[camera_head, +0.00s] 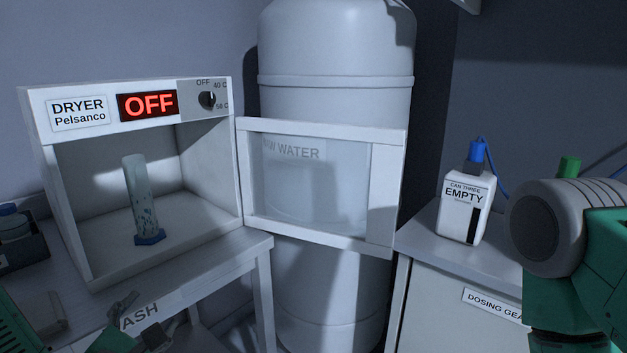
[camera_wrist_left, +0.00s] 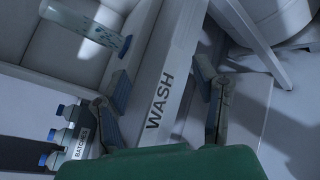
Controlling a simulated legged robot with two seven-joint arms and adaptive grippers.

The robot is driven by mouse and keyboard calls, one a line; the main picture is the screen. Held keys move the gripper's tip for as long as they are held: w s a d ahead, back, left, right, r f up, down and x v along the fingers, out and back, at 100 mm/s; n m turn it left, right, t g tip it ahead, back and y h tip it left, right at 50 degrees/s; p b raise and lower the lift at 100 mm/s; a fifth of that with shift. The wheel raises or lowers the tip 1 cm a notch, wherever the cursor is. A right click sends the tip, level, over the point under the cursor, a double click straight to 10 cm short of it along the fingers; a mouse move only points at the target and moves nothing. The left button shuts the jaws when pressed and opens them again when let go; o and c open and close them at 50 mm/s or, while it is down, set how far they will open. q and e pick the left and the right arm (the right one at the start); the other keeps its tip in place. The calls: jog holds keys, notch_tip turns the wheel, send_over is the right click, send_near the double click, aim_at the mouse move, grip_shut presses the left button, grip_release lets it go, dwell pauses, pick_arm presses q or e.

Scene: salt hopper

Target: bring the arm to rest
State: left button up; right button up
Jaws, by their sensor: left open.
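My left gripper (camera_head: 143,324) is low at the left in the head view, by the front edge of the table with the WASH label (camera_head: 139,316). In the left wrist view its fingers (camera_wrist_left: 163,85) are spread apart with nothing between them. The WASH label (camera_wrist_left: 160,95) shows behind the gap. My right arm (camera_head: 575,250) fills the right edge of the head view; its gripper is out of the picture.
The dryer (camera_head: 50,145) reads OFF, its framed clear door (camera_head: 320,240) swung open. A speckled cylinder (camera_head: 141,195) with a blue base stands inside. A large white tank (camera_head: 335,45) stands behind the door. A can labelled EMPTY (camera_head: 465,205) is on the right cabinet (camera_head: 425,240).

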pick_arm(q)
jog(key=s+d+f+m+g+h, duration=0.1)
jog(key=s+d+f+m+g, duration=0.2)
jog(key=f+m, duration=0.45)
jog(key=s+f+m+g+h, duration=0.2)
jog(key=s+f+m+g, duration=0.3)
jog(key=f, duration=0.4)
jog(key=s+a+f+m+g+y, duration=0.1)
jog(key=s+a+f+m+g, duration=0.1)
jog(key=s+f+m, duration=0.3)
jog(key=s+a+f+m+g+y, duration=0.1)
jog(key=s+a+f+m+g, duration=0.2)
jog(key=s+m, duration=0.8)
notch_tip(320, 180, down, 3)
jog(key=shift+s+f+g, duration=0.2)
jog(key=shift+s+g, duration=0.65)
jog(key=shift+g, duration=0.25)
jog(key=shift+w+m, duration=0.1)
jog(key=shift+m, duration=0.15)
